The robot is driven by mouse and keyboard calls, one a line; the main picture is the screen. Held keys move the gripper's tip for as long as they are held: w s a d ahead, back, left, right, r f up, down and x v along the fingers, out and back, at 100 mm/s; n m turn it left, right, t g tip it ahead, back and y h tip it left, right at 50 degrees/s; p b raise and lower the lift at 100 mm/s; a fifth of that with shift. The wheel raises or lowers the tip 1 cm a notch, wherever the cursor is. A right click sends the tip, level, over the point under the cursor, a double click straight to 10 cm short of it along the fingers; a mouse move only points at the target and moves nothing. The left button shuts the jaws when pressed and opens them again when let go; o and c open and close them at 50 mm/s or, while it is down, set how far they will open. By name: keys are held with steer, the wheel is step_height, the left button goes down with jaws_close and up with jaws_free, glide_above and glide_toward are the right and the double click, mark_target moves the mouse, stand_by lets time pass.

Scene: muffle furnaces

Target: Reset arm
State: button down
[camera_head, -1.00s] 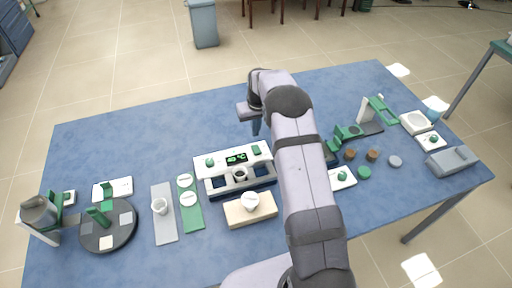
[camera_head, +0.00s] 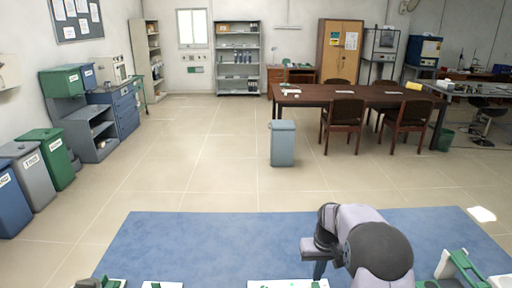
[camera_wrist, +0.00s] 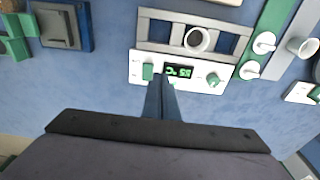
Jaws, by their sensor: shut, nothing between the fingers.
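My arm stands over the blue table (camera_head: 200,240) in the head view, with its wrist at the far part of the arm. My gripper (camera_wrist: 162,82) points down in the wrist view, its two fingers together with nothing between them. Its tips appear in front of the white control panel (camera_wrist: 205,72) of a heating unit with a green "°C" display. In the head view only the far edge of this panel (camera_head: 285,284) shows at the bottom. The fingers are partly hidden by the wrist in the head view.
In the wrist view a white cup (camera_wrist: 197,40) sits in the unit's frame, and a green strip (camera_wrist: 270,38) with white discs lies to the right. A green and white stand (camera_head: 460,268) is right of my arm. The table's far part is clear.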

steer(key=s+a+r, duration=0.2)
steer(key=s, duration=1.2)
steer(key=s+a+r+g, duration=0.1)
steer(key=s+a+r, duration=0.1)
steer(key=s, duration=1.2)
steer(key=shift+s+a, duration=0.35)
steer(key=shift+a, duration=0.05)
